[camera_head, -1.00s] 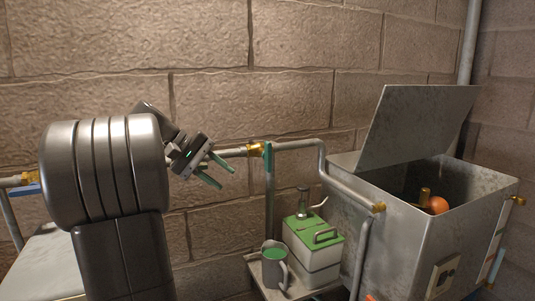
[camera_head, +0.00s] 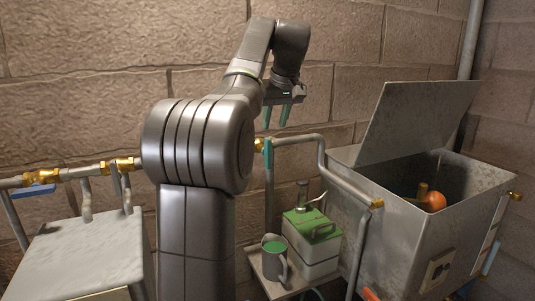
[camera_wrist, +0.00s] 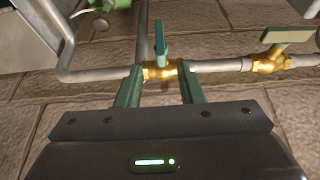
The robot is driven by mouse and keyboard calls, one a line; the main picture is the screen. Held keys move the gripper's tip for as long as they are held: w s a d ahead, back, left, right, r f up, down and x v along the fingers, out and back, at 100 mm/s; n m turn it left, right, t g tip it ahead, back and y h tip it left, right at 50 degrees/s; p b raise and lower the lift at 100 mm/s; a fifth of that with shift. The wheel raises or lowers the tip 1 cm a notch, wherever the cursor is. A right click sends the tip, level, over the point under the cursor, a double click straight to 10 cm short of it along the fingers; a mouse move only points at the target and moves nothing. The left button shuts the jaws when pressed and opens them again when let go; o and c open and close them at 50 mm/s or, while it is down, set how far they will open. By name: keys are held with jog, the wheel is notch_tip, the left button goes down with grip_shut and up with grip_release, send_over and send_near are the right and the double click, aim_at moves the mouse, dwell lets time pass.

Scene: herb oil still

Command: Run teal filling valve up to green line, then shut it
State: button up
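The teal valve handle (camera_head: 267,153) stands on a brass body on the wall pipe, left of the metal tank (camera_head: 390,220). The handle lies across the pipe. In the wrist view the teal handle (camera_wrist: 161,38) points up from its brass body (camera_wrist: 158,72). My gripper (camera_head: 276,118) is open and empty, its green fingers pointing down above the valve in the head view. In the wrist view my gripper's fingertips (camera_wrist: 158,84) lie on either side of the brass body; contact cannot be told. I cannot make out a green line.
A second brass valve with a grey-green handle (camera_wrist: 287,36) is on the same pipe. A blue-handled valve (camera_head: 35,191) is at far left. A mug (camera_head: 274,268) and a green-topped canister (camera_head: 313,245) stand on a small shelf below. The tank's lid (camera_head: 415,122) is open.

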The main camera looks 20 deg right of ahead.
aim_at(268, 154)
jog(key=x, duration=1.2)
jog(key=shift+f, duration=0.25)
grip_shut()
